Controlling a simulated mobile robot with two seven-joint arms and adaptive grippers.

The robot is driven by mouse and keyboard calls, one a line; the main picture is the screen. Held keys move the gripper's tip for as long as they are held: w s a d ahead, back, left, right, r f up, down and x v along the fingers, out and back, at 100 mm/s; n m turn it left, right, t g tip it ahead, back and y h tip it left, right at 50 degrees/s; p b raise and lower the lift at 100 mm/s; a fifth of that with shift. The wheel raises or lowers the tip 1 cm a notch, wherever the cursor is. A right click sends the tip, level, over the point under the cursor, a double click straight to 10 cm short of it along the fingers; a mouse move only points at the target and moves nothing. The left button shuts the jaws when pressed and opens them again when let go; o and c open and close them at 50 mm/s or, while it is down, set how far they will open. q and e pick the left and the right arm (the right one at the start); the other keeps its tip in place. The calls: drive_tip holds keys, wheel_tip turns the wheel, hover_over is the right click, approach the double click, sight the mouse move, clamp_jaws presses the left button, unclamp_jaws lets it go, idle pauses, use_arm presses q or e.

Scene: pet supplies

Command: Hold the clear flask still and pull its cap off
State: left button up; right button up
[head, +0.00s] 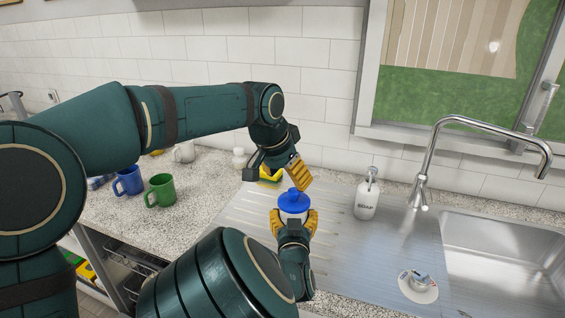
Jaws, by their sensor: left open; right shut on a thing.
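The flask (293,216) stands upright on the ribbed steel drainboard, with its wide blue cap (293,202) on top. Only a pale strip of its body shows below the cap. My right gripper (294,222) is shut on the flask, with yellow finger pads on either side of it, below the cap. My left gripper (283,181) is open, just above and slightly left of the cap. One yellow finger pad hangs close over the cap; I cannot tell whether it touches. The lower flask is hidden behind my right gripper.
A white soap dispenser (366,197) stands right of the flask. Green (160,191) and blue (128,181) mugs stand left. The drainboard between flask and dispenser is clear.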

sight(294, 190)
use_arm(q)
drive_tip(key=x, duration=0.6)
drive_tip(key=shift+w+f, duration=0.1)
drive_tip(key=shift+f, duration=0.2)
drive_tip(key=shift+o, duration=0.2)
clamp_jaws()
drive_tip(key=shift+d+r, duration=0.1)
drive_tip(key=shift+r, duration=0.1)
idle(0.5)
drive_tip(key=shift+r, duration=1)
drive_tip(key=shift+r, duration=0.1)
drive_tip(key=shift+r, duration=1.9)
use_arm(e)
drive_tip(key=o, duration=1.2)
